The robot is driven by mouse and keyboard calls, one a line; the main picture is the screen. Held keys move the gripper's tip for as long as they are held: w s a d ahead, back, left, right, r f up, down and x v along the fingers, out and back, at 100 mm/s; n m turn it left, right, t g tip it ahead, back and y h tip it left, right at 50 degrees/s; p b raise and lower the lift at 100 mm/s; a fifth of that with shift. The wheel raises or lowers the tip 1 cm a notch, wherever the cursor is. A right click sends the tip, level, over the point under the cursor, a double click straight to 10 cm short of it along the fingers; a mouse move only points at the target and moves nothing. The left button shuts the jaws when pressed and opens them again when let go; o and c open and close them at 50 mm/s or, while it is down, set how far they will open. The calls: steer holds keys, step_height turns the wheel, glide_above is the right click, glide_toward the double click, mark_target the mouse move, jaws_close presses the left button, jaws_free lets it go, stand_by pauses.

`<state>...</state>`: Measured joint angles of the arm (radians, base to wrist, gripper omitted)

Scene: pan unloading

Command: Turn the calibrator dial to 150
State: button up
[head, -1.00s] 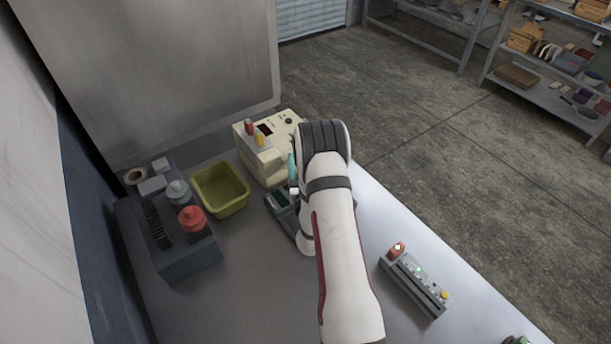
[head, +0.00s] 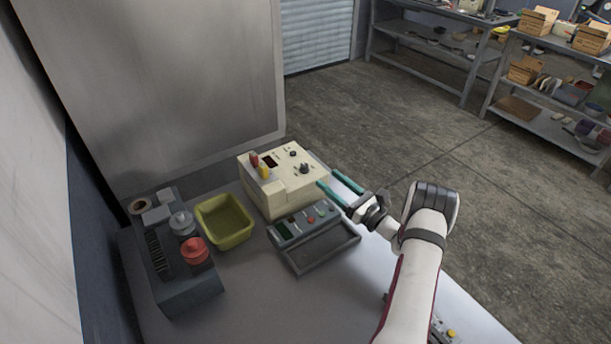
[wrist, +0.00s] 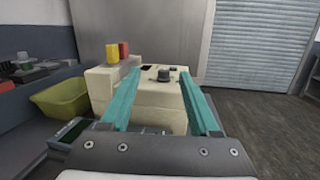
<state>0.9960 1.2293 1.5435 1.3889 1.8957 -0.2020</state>
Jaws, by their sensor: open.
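The calibrator (head: 280,195) is a cream box with a sloped top at the back of the bench. A black dial (head: 304,168) sits on its top right, and a smaller black knob (head: 293,153) is behind it. The dial also shows in the wrist view (wrist: 164,76), between my two teal fingers. The dial's setting is too small to read. My gripper (head: 328,178) is open and empty, just right of the calibrator, its fingers pointing toward it. The fingers appear apart from the dial.
A red and a yellow post (head: 264,172) stand on the calibrator's left. A yellow-green bin (head: 224,222) is to its left, and a grey tray device (head: 320,248) in front. Open bench lies in front.

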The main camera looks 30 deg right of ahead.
mark_target(308, 167)
steer(key=s+d+f+n+g+y, duration=0.2)
steer(key=s+d, duration=0.1)
steer(key=x, duration=1.5)
steer(key=shift+w+d+f, duration=0.1)
steer(key=shift+w+d, duration=0.05)
steer(key=shift+c, duration=0.2)
jaws_close()
